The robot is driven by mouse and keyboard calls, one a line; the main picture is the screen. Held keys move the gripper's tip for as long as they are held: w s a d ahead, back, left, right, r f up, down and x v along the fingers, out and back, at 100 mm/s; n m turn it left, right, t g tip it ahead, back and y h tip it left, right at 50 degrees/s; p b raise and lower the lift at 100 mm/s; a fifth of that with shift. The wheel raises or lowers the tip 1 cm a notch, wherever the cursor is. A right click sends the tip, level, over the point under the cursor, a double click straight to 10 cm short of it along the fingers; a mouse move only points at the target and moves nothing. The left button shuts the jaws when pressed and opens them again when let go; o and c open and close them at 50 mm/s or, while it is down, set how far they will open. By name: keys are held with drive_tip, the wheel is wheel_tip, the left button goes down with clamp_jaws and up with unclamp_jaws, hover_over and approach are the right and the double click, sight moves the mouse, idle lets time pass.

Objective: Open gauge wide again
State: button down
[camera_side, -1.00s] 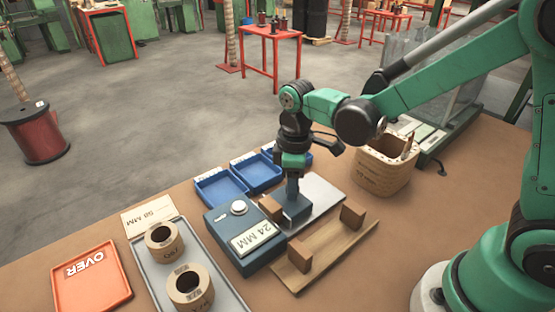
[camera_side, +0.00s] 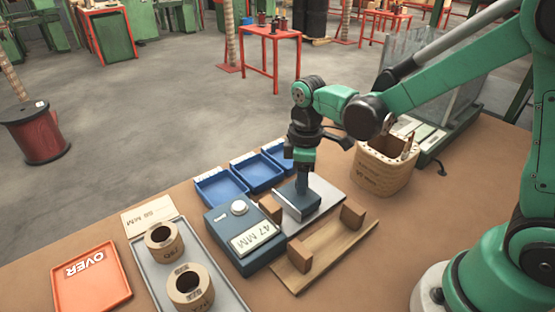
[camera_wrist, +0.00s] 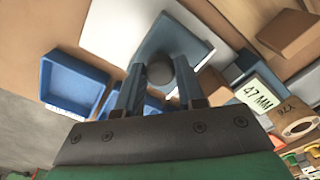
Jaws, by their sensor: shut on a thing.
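The gauge (camera_side: 246,236) is a blue-grey box with a round knob and a readout plate (camera_side: 256,240) that reads 47 MM. A blue-grey sliding jaw (camera_side: 304,205) with an upright post stands on a pale metal plate (camera_side: 326,191) beside the box. My gripper (camera_side: 303,172) points down and is shut on the post of the sliding jaw. In the wrist view my two fingers (camera_wrist: 160,85) close on the round grey post top, with the jaw block (camera_wrist: 178,38) below it. The readout (camera_wrist: 258,95) shows there too.
A wooden cradle (camera_side: 325,257) with two blocks lies in front of the plate. Blue trays (camera_side: 222,188) stand behind the gauge. A grey tray (camera_side: 152,272) with two coils and a red OVER tray (camera_side: 92,280) are at left. A wooden tub (camera_side: 383,172) stands at right.

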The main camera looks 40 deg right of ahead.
drive_tip(key=d, duration=0.4)
drive_tip(key=c, duration=0.5)
unclamp_jaws()
drive_tip(key=shift+c, duration=0.2)
drive_tip(key=shift+r, duration=2.85)
drive_tip(key=s+a+r+m+t, duration=0.1)
drive_tip(key=s+r+m+t, duration=0.2)
drive_tip(key=s+m+t, duration=0.2)
drive_tip(key=m+t, duration=0.2)
drive_tip(key=m, duration=0.2)
drive_tip(key=shift+s+a, duration=0.35)
drive_tip(key=shift+s, duration=0.05)
